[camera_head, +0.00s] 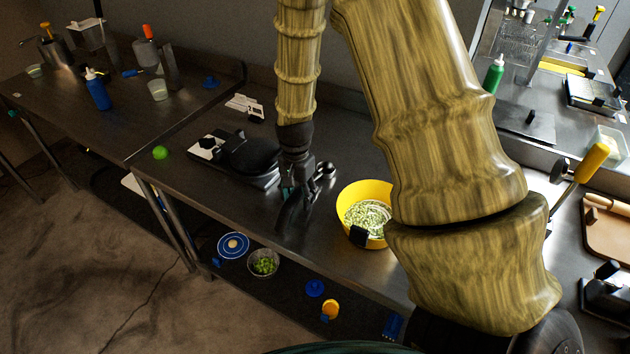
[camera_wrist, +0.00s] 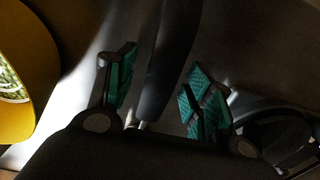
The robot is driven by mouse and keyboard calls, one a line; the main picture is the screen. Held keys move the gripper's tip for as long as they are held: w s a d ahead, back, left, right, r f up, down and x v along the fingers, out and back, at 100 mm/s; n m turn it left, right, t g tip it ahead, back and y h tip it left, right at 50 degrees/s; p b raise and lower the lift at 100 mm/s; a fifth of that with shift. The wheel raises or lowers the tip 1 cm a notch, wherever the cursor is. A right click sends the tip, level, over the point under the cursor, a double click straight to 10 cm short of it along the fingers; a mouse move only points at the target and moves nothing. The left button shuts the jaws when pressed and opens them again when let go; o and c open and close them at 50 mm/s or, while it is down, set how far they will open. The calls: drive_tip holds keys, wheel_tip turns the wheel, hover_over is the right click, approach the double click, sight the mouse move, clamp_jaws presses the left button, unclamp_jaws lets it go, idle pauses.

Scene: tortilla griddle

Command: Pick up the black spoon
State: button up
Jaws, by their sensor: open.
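The black spoon (camera_wrist: 175,50) shows in the wrist view as a long dark handle running from the top edge down between my fingers, with a small silvery part at its lower end. My gripper (camera_wrist: 162,82) is open, with a green-padded finger on each side of the handle and gaps visible on both sides. In the head view my gripper (camera_head: 297,190) points down, low over the metal counter (camera_head: 240,203). A dark elongated shape (camera_head: 287,219) by the fingers appears to be the spoon. The rest of it is hidden by my gripper.
A yellow bowl (camera_head: 350,197) with shredded green-white food stands right of my gripper; its wall also shows in the wrist view (camera_wrist: 40,65). The black griddle press (camera_head: 248,152) is to the left. The counter's front strip is mostly clear.

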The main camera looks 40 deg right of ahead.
drive_tip(key=shift+f, duration=0.3)
drive_tip(key=c, duration=1.1)
drive_tip(key=shift+r, duration=0.15)
